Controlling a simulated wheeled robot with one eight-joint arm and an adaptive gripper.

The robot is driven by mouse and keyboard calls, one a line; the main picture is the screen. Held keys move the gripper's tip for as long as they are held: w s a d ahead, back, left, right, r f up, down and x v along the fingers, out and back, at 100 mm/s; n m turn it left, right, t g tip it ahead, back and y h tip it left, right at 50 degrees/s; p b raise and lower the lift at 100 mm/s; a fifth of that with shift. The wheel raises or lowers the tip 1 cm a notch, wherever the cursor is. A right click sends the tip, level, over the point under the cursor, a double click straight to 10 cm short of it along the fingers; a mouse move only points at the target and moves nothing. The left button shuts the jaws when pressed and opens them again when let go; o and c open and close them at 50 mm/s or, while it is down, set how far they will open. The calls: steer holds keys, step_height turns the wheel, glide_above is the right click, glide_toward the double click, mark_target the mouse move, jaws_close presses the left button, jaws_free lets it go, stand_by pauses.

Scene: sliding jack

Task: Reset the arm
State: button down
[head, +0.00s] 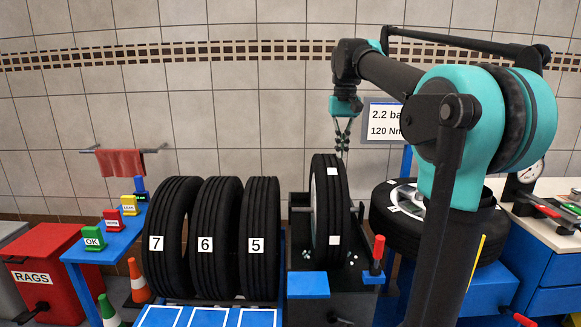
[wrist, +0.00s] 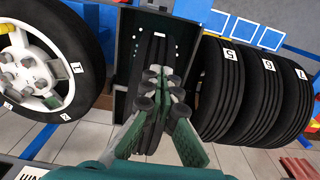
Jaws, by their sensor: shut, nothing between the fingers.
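My gripper (head: 342,138) hangs pointing down from my arm, above an upright black tire (head: 329,205) that stands in a dark metal stand. In the wrist view my gripper (wrist: 160,92) is in front of that tire (wrist: 150,132), with its fingers together and nothing between them. In the head view there is a gap between the fingertips and the tire's top. The tire carries white square marks on its tread. My arm hides part of the wall sign and part of the wheel at the right.
Tires 7, 6 and 5 (head: 262,205) stand in a row at the left. A wheel (head: 395,225) lies on a blue stand at the right. A red RAGS box (head: 50,270), cones (head: 138,280) and a blue table with coloured blocks (head: 92,238) are at the far left.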

steer(key=s+d+f+t, duration=0.1)
steer(key=s+f, duration=0.6)
steer(key=f, duration=0.5)
steer(key=s+d+f+t, duration=0.1)
steer(key=s+f, duration=0.7)
steer(key=f, duration=0.5)
steer(key=s+d+f+t, duration=0.2)
steer(key=s+f, duration=0.5)
steer(key=f, duration=0.5)
steer(key=shift+s+f, duration=0.4)
